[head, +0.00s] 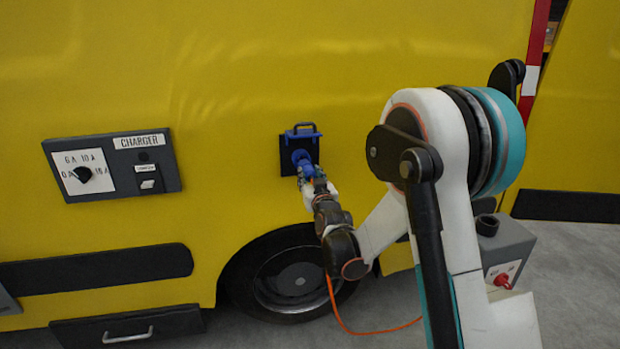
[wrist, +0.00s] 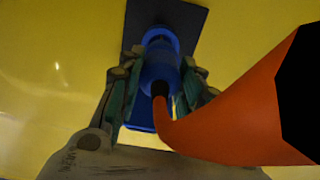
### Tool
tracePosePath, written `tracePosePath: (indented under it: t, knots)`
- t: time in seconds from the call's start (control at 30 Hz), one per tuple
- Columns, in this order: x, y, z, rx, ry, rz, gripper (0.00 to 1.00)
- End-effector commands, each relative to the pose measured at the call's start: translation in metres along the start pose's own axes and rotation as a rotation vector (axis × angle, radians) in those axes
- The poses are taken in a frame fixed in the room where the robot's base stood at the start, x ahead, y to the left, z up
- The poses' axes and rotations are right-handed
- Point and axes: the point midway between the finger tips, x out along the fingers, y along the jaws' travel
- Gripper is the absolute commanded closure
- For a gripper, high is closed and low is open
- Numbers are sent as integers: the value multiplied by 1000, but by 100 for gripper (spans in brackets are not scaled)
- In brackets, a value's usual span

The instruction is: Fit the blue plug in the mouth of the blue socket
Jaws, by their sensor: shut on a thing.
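The blue socket (head: 300,136) is on a dark plate on the yellow vehicle side, with a lid raised at its top. In the wrist view its dark plate (wrist: 195,22) shows behind the plug. The blue plug (wrist: 160,68) is between the fingers of my gripper (wrist: 155,95), which is shut on it. The plug's front end is at the socket mouth; whether it is inside, and how deep, I cannot tell. In the head view the plug (head: 302,160) and my gripper (head: 306,176) are right at the socket. An orange cable (wrist: 220,125) runs from the plug's back.
A grey charger panel (head: 117,165) with a dial sits left of the socket. A wheel (head: 292,280) is below. The orange cable (head: 350,325) hangs down and runs right towards a grey box (head: 503,250) with a red knob. The yellow panel around the socket is clear.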

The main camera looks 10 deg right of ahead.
Motion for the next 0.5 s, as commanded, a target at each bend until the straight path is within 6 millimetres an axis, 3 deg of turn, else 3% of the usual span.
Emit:
tracePosePath:
  t: [0.5]
  knots:
    - [3, 0, 0, 0, 1, 0, 96]
